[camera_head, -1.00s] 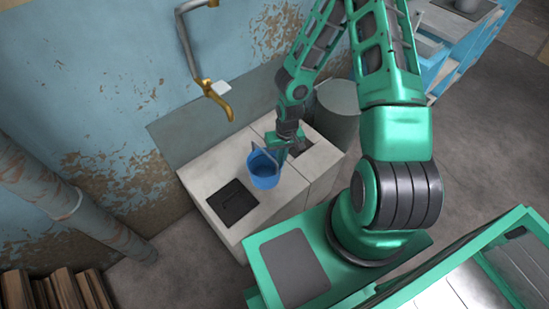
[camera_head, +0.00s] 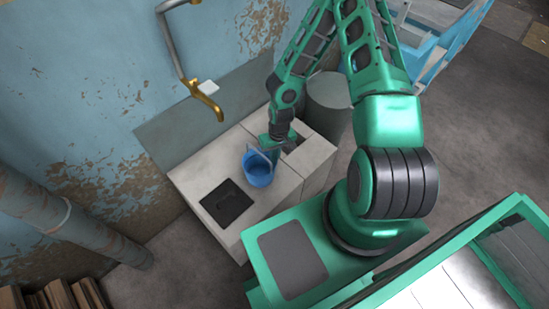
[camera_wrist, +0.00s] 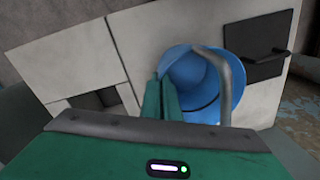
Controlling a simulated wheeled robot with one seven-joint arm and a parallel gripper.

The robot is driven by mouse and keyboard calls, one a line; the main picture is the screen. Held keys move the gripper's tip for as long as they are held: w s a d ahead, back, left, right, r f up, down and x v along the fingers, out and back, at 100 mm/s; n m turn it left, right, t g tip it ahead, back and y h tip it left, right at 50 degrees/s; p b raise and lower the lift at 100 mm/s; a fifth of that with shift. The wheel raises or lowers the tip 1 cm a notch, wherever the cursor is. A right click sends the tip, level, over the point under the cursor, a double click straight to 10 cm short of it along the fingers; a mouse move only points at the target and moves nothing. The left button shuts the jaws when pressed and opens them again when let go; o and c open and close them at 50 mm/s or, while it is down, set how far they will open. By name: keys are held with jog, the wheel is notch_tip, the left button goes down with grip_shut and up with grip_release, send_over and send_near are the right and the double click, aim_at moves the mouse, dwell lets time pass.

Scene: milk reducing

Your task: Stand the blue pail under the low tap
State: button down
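The blue pail (camera_head: 258,172) is upright at the pale counter, right of a black square plate (camera_head: 228,203); I cannot tell whether its base touches the top. In the wrist view the pail (camera_wrist: 195,78) shows its open mouth, with its grey handle (camera_wrist: 225,75) raised. My gripper (camera_head: 272,148) is at the pail's far right side. Its two green fingers (camera_wrist: 161,98) are close together at the handle's left part and look shut on it; the contact itself is partly hidden. The brass tap (camera_head: 207,98) hangs from a grey wall pipe, left of and above the pail.
The pale counter (camera_head: 215,165) has a square opening (camera_head: 295,143) at its right. A grey drum (camera_head: 329,95) stands beyond its right end. A thick pipe (camera_head: 75,225) and upright boards (camera_head: 60,297) are at left. The counter top around the black plate is clear.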

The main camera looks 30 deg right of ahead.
jog(key=c, duration=2)
grip_release()
